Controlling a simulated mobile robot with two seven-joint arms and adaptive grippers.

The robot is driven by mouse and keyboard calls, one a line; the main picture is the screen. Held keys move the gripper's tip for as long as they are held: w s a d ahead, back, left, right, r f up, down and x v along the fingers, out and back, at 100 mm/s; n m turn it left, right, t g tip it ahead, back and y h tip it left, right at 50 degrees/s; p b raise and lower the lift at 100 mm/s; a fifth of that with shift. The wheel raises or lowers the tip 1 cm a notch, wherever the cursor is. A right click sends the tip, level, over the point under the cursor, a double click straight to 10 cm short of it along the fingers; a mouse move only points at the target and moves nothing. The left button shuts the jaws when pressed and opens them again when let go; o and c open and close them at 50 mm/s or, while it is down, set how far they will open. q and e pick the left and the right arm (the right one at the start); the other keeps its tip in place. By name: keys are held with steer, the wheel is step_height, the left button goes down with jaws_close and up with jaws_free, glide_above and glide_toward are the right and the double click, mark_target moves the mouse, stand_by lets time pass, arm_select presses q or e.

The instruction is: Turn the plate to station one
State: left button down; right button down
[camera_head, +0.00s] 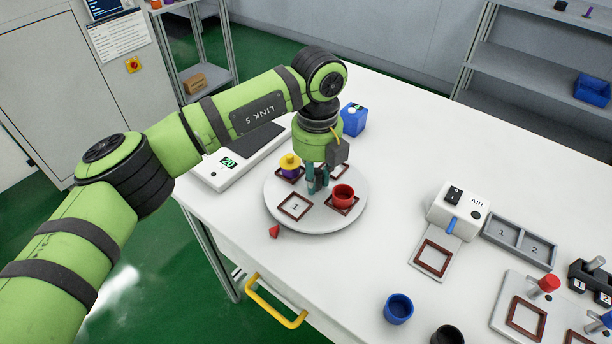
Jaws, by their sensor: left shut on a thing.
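The round grey-white plate (330,222) lies on the white table, with square dark-red frames on it. The frame marked 1 (295,207) is empty and faces the front left, near a small red wedge (274,231) on the table. A red cup (343,194) stands in the right frame. A purple piece with a yellow top (290,164) stands in the back-left frame. A further frame at the back is partly hidden by my gripper. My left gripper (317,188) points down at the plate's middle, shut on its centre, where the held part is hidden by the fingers.
At right are a white device (457,208), a grey tray marked 1 and 2 (519,243), and a blue cup (398,308). Table right of the plate is clear.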

mark_target(316, 172)
stand_by(0.3)
arm_select(q)
steer(key=c, duration=1.3)
jaws_free()
step_height(316, 172, up, 12)
